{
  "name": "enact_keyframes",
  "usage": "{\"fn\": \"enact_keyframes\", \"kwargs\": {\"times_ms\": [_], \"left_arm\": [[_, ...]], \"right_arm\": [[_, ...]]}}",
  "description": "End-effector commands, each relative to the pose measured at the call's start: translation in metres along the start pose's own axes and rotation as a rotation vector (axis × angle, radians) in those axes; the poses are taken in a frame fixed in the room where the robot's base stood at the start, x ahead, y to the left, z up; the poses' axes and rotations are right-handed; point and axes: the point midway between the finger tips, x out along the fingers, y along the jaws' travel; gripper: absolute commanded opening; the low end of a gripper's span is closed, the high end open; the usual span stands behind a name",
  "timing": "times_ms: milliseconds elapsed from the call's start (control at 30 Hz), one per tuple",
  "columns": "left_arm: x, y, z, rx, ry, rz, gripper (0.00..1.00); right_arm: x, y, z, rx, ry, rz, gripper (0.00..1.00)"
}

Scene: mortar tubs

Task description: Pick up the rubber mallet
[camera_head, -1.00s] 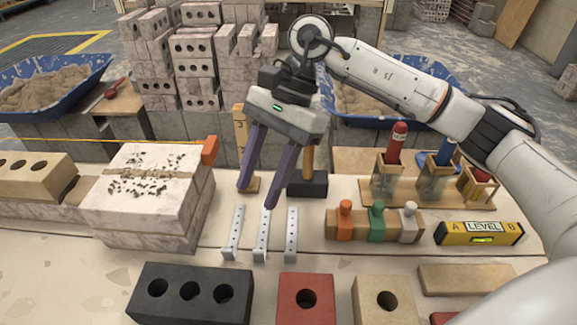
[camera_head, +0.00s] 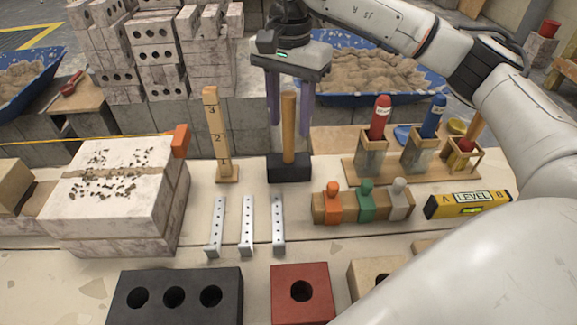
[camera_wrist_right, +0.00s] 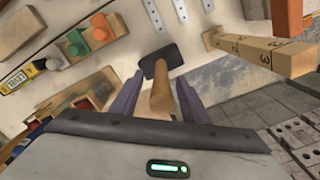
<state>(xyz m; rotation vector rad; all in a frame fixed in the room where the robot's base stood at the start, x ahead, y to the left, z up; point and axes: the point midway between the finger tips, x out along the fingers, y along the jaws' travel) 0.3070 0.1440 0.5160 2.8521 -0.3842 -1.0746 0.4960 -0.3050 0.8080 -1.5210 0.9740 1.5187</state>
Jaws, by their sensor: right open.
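The rubber mallet (camera_head: 288,130) stands upright on its black head, with its wooden handle pointing up, behind the metal brackets. My right gripper (camera_head: 290,112) is open, its two purple fingers pointing down on either side of the handle, seemingly a little behind it. In the right wrist view the mallet's handle (camera_wrist_right: 162,98) points towards the camera between the open fingers (camera_wrist_right: 155,95), with the black head beyond. I see no contact between fingers and handle. My left gripper is in neither view.
A numbered wooden post (camera_head: 218,140) stands just left of the mallet. Metal brackets (camera_head: 247,225) lie in front. A wooden block with coloured pegs (camera_head: 362,204), a yellow level (camera_head: 469,204) and a rack with bottles (camera_head: 400,172) are to the right. A brick stack (camera_head: 110,205) is left.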

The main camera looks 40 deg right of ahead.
Motion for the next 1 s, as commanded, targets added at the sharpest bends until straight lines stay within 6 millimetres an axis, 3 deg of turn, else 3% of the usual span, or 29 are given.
{"fn": "enact_keyframes", "kwargs": {"times_ms": [167, 433, 700, 1000], "left_arm": [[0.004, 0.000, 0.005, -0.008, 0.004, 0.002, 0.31], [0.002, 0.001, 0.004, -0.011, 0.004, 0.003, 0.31], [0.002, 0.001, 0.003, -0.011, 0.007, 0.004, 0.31], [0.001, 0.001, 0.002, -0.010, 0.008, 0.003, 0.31]], "right_arm": [[0.030, -0.001, 0.001, 0.000, -0.002, 0.002, 0.42], [0.033, -0.001, 0.001, 0.000, -0.001, 0.000, 0.42], [0.033, -0.001, 0.001, 0.000, -0.001, 0.000, 0.00], [0.027, -0.002, 0.001, 0.000, -0.001, -0.004, 0.00]]}}
